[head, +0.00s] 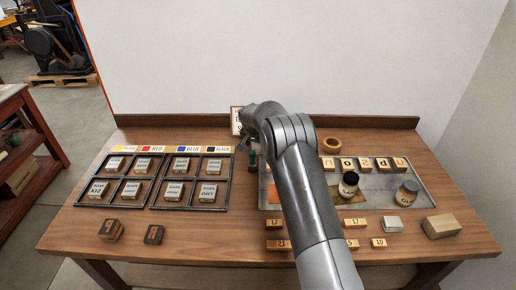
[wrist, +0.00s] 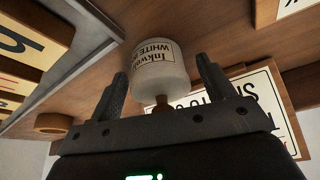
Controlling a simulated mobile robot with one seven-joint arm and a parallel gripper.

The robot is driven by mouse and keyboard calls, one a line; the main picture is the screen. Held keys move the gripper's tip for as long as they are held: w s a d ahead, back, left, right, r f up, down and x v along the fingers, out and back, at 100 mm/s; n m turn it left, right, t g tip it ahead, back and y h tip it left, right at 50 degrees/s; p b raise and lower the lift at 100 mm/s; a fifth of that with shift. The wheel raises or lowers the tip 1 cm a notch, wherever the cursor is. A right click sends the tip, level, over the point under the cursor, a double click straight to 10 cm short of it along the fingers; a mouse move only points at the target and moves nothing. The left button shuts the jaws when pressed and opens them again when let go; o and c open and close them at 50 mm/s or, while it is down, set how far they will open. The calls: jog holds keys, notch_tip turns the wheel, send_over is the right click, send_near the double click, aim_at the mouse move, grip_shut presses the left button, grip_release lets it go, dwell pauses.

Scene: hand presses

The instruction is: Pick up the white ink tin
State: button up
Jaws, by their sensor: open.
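The white ink tin (wrist: 158,66) is a pale round container with a label reading WHITE, upside down in the wrist view. It stands on the wooden table. My gripper (wrist: 163,78) is open, with one finger on each side of the tin. I cannot tell whether either finger touches it. A small brown knob shows at the tin's near end. In the head view my arm covers the tin and most of the gripper.
A framed sign (wrist: 266,95) stands close by the gripper. A wooden ring (head: 332,144) lies to the right. A metal tray (head: 412,172) holds letter blocks and two dark-topped jars. Two framed trays (head: 150,180) with labelled blocks fill the left. Small blocks lie along the front.

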jog(key=shift+c, duration=0.2)
jog(key=c, duration=1.2)
jog(key=shift+r, duration=0.1)
